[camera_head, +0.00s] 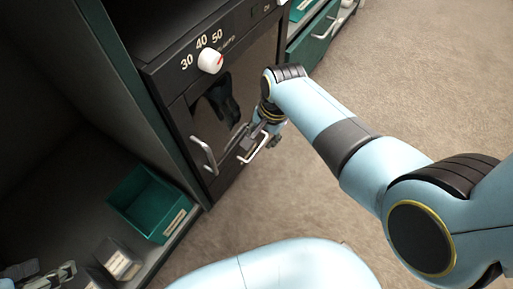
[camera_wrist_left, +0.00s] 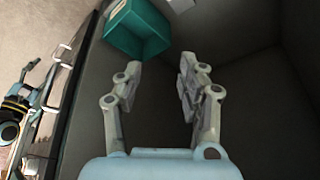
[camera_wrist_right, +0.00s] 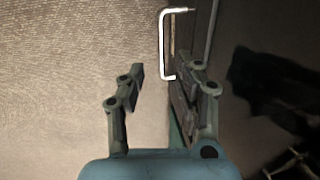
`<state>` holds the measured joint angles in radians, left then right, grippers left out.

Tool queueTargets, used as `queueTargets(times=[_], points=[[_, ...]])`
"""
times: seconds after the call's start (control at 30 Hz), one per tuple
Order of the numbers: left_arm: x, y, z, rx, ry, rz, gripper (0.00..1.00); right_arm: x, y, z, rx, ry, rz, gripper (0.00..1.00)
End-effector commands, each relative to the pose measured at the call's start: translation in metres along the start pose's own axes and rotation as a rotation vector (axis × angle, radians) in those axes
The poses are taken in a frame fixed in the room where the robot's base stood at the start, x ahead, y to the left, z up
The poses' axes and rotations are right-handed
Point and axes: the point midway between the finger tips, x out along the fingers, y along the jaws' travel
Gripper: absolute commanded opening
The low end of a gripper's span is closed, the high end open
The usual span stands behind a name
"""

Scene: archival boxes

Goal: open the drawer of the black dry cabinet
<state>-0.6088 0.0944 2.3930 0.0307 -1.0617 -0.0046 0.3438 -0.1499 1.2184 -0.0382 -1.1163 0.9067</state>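The black dry cabinet (camera_head: 165,72) stands at the upper left of the head view, with a white dial knob (camera_head: 210,60) above a dark glossy front. A pale bar handle (camera_head: 203,155) is on the front's left side. A second pale bar handle (camera_head: 254,149) is lower on the front, beside my right gripper (camera_head: 257,137). In the right wrist view, a white handle (camera_wrist_right: 164,45) lies just beyond the fingertips of my right gripper (camera_wrist_right: 160,80), which is open and empty. My left gripper (camera_wrist_left: 158,75) is open and empty, away from the cabinet.
A green open box (camera_head: 150,203) sits on a dark shelf at the left; it also shows in the left wrist view (camera_wrist_left: 138,30). A small labelled box (camera_head: 118,260) is nearer. A green drawer unit (camera_head: 312,38) stands beyond the cabinet. Carpet (camera_head: 410,80) at the right is clear.

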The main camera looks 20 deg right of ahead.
Motion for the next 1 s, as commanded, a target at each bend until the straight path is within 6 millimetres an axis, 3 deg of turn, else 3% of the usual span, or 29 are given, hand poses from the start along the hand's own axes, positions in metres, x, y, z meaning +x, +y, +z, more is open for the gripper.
queueTargets(times=[0.1, 0.4, 0.77, 1.0], points=[[0.019, 0.0, 0.003, -0.002, 0.078, -0.005, 0.4, 0.009, 0.0, 0.0, 0.0, 0.001, -0.001, 0.33], [0.048, 0.001, 0.01, 0.004, 0.289, -0.017, 0.4, 0.028, 0.0, 0.0, -0.001, 0.001, -0.002, 0.33], [0.059, 0.006, 0.028, 0.019, 0.54, -0.02, 0.4, 0.051, -0.001, -0.001, -0.001, 0.001, -0.002, 0.33], [0.038, 0.006, -0.031, 0.04, 0.78, -0.026, 0.4, 0.059, -0.001, -0.001, -0.001, 0.002, -0.003, 0.33]])
